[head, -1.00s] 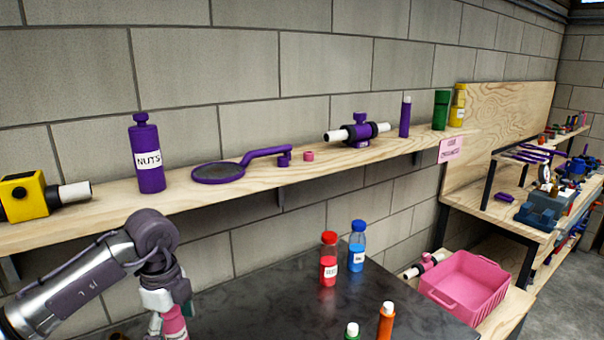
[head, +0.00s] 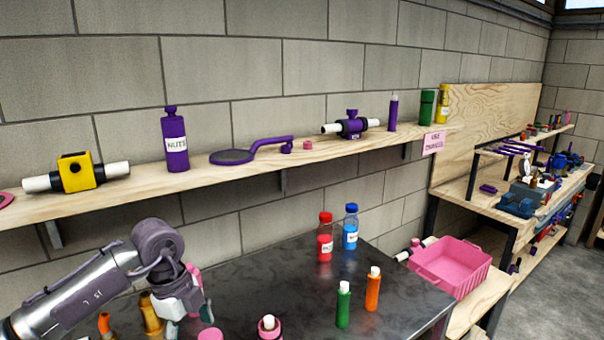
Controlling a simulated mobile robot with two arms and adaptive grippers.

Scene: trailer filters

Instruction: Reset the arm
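My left arm comes in from the lower left over the dark table (head: 275,270). Its gripper (head: 185,308) hangs near the table's left part, close to an orange-yellow bottle (head: 150,315). The fingers are small and partly covered by the wrist, so I cannot tell whether they are open or shut. I see nothing clearly held. My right gripper is not in view.
Red (head: 325,240), blue (head: 350,228), green (head: 343,305) and orange (head: 373,290) bottles stand on the table. A wooden wall shelf (head: 225,178) holds several items above. A pink crate (head: 450,268) stands right. The table's middle is clear.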

